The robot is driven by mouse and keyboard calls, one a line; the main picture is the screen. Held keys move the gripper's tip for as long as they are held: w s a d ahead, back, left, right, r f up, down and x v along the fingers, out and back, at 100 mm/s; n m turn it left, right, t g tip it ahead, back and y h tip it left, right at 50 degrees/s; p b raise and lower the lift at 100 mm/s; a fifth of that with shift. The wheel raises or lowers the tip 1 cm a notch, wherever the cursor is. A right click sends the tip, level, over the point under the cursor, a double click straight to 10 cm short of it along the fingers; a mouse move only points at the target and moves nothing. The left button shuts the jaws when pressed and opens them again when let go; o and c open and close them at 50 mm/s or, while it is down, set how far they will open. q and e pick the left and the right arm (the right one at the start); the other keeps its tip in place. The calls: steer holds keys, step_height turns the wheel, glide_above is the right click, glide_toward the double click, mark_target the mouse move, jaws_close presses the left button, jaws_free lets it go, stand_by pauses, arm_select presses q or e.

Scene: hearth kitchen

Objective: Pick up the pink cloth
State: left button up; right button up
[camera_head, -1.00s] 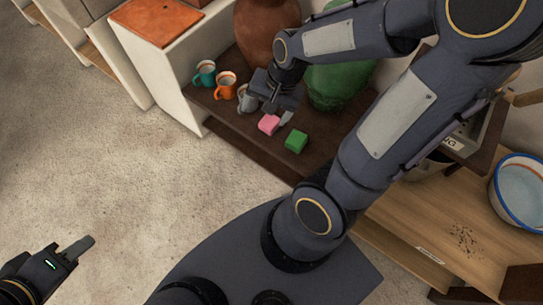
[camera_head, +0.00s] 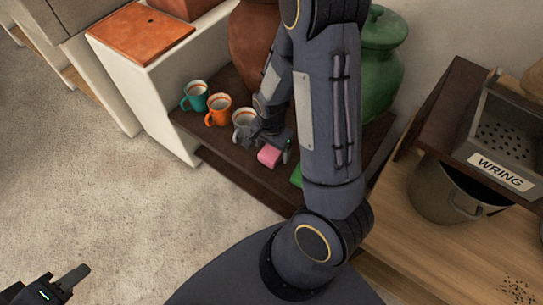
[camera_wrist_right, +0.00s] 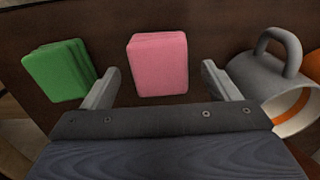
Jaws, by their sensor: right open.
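The pink cloth (camera_head: 269,157), a small folded block, lies on the dark brown shelf (camera_head: 219,138). In the right wrist view the pink cloth (camera_wrist_right: 158,65) sits between and just beyond the two fingertips of my right gripper (camera_wrist_right: 158,82). That gripper is open and holds nothing; in the head view my right gripper (camera_head: 270,147) is just above and beside the cloth. My left gripper (camera_head: 62,285) is at the lower left, over the floor and far from the cloth; only one finger shows clearly.
Orange (camera_head: 218,110) and teal (camera_head: 196,96) mugs stand further left on the shelf. A green jar (camera_head: 382,65) stands behind my right arm.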

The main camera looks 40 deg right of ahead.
step_height(320, 180, down, 2)
steer(key=shift+f, duration=0.1)
steer(key=c, duration=1.1)
steer(key=shift+o, duration=0.2)
